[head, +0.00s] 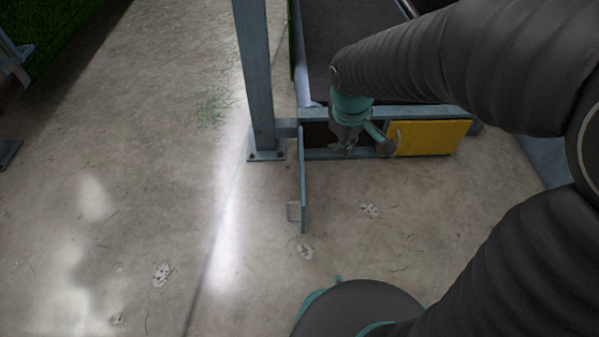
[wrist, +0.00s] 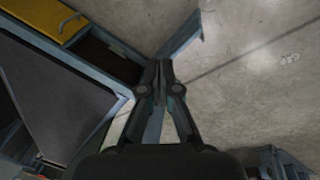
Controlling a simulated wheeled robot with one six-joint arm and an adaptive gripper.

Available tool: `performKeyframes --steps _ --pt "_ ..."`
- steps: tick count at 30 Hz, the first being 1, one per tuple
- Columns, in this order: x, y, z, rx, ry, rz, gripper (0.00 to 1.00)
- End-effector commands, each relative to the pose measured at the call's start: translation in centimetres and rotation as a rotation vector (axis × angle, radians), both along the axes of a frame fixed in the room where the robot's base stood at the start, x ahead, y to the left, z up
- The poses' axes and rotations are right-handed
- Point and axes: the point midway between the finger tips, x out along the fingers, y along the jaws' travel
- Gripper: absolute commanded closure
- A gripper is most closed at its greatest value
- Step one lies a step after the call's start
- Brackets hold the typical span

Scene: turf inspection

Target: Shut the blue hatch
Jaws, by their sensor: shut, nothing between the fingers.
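The blue hatch (head: 302,190) stands open, swung out from the frame and seen nearly edge-on in the head view. A small handle (head: 293,211) sticks out from its left side near the free end. To its right is a dark opening (head: 318,134). My gripper (head: 346,150) is shut and empty, pointing down in front of the opening, right of the hatch. In the wrist view the closed fingers (wrist: 165,66) show near the inner end of the blue hatch (wrist: 184,36); I cannot tell whether they touch it. The dark opening (wrist: 105,52) lies to their left.
A yellow hatch (head: 430,138) lies flat in the frame right of the opening, with a pale handle. A steel post (head: 255,75) rises just left of the blue hatch. A dark belt surface (head: 325,40) lies behind. The concrete floor (head: 130,170) in front and left is clear.

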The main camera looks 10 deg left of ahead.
Motion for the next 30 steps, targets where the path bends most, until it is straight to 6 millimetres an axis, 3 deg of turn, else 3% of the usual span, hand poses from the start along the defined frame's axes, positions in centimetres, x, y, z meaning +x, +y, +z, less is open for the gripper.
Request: performKeyframes --steps 1,8,15,21,30 --pt "0.5 1.6 -0.9 -0.024 0.027 0.062 1.0" --pt "1.7 8.2 -6.4 -0.121 0.11 0.341 1.0" --pt "0.6 14.4 -13.4 -0.216 0.193 0.625 1.0" --pt "-0.9 17.4 -18.0 -0.268 0.24 0.787 1.0" --pt "-1.6 18.1 -20.8 -0.287 0.259 0.852 1.0"
